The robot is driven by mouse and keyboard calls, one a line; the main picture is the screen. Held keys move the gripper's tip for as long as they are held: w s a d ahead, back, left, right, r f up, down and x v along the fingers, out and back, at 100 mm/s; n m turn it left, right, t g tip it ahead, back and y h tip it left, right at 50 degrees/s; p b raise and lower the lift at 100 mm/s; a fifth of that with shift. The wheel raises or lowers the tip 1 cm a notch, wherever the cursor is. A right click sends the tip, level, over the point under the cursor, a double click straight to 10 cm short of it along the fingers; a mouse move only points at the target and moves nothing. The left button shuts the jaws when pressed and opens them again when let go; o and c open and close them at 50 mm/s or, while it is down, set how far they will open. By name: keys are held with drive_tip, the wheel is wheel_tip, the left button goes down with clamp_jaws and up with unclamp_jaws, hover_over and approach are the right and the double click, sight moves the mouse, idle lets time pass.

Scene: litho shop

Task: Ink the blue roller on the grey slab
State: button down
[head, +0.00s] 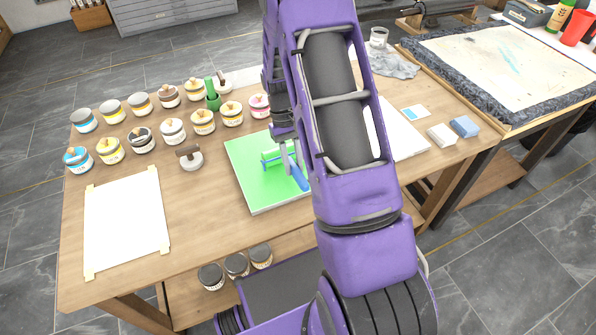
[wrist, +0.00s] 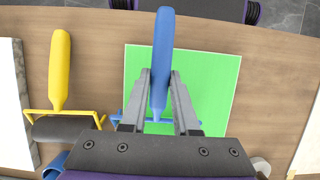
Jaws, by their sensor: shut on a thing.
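The blue roller (head: 299,178) has a blue handle and frame, and its cylinder looks green in the head view. My gripper (head: 287,150) is shut on its handle; in the wrist view the two grey fingers (wrist: 159,78) press on the blue handle (wrist: 163,45) from both sides. The slab (head: 250,188) is covered in bright green with a thin pale edge; it also shows in the wrist view (wrist: 212,85). The roller is over the slab, and I cannot tell whether it touches. My gripper hides the cylinder in the wrist view.
A yellow-handled roller (wrist: 60,70) lies left of the slab in the wrist view. Several ink jars (head: 173,131) and a brown-handled tool (head: 190,158) stand left of the slab. A taped white sheet (head: 126,224) lies at the table's left. My arm hides the slab's right side.

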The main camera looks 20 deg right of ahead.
drive_tip(key=shift+w+f+b, duration=0.1)
drive_tip(key=shift+w+b, duration=0.65)
drive_tip(key=shift+w, duration=5.25)
drive_tip(key=shift+r+p, duration=0.9)
drive_tip(key=shift+r, duration=0.7)
